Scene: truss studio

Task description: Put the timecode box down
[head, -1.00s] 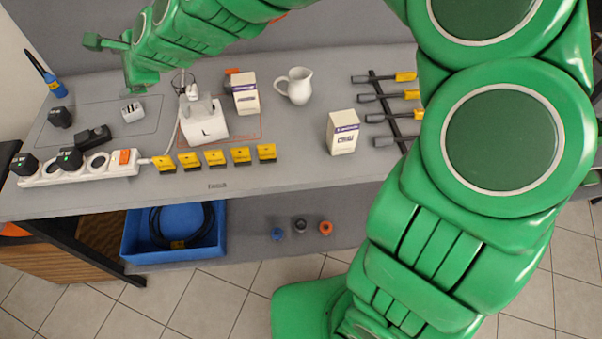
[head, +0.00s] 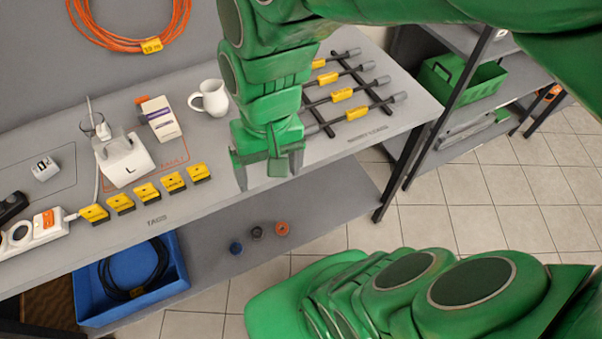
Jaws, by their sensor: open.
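I cannot pick out the timecode box by any readable label. A small pale box with dark marks (head: 45,168) sits on the bench at the left. A white and purple carton (head: 160,118) stands inside or at the edge of a red outline on the bench, next to a white adapter marked L (head: 126,160). My gripper (head: 268,168) points down near the bench's front edge, right of the white jug (head: 210,98). It is open, and I see nothing held in it. My arm hides the bench behind it.
Several yellow tags (head: 147,193) line the bench's front edge beside a white power strip (head: 38,228). A blue bin (head: 130,282) and small round pieces (head: 257,233) sit on the lower shelf.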

